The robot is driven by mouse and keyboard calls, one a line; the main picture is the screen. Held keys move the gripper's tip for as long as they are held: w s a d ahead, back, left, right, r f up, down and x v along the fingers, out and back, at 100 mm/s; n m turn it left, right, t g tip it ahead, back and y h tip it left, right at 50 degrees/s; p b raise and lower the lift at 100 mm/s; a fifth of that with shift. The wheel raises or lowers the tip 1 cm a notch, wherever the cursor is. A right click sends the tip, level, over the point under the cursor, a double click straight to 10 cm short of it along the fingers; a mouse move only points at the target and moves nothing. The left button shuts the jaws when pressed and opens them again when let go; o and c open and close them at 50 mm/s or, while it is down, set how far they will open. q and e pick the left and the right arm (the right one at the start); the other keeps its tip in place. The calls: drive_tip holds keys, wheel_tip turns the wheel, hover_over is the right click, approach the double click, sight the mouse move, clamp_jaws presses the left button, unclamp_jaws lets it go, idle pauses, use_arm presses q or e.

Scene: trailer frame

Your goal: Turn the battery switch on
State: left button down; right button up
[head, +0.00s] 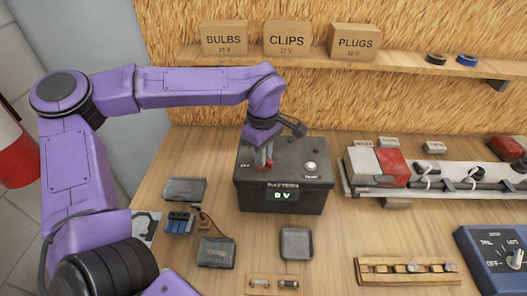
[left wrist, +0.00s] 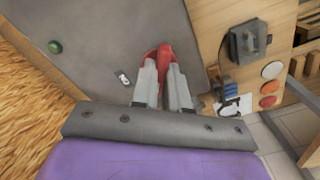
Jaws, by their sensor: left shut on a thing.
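The black battery (head: 284,192) stands on the wooden bench, with a lit display reading "0 V" on its front. The red battery switch (head: 265,167) is on the left of its top; it also shows in the left wrist view (left wrist: 165,52). My left gripper (head: 264,157) reaches down to the switch. In the left wrist view the two fingers (left wrist: 164,75) are shut on the red switch handle, one on each side. The fingers and wrist hide part of the switch. My right gripper is not in view.
A shelf (head: 400,62) behind holds boxes labelled BULBS, CLIPS and PLUGS. A trailer light bar (head: 440,190) lies to the right, and a blue selector box (head: 490,258) at front right.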

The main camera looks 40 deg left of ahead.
use_arm(q)
drive_tip(key=shift+r+m+p, duration=0.2)
drive_tip(key=shift+m+p, duration=0.9)
drive_tip(key=shift+p, duration=0.35)
drive_tip(key=shift+m, duration=0.5)
drive_tip(key=shift+f, duration=0.15)
drive_tip(key=m, duration=0.4)
drive_tip(key=shift+m, duration=0.7)
drive_tip(key=m, duration=0.3)
drive_tip(key=c, duration=1)
unclamp_jaws()
drive_tip(key=shift+a, duration=0.1)
drive_tip(key=shift+c, duration=0.2)
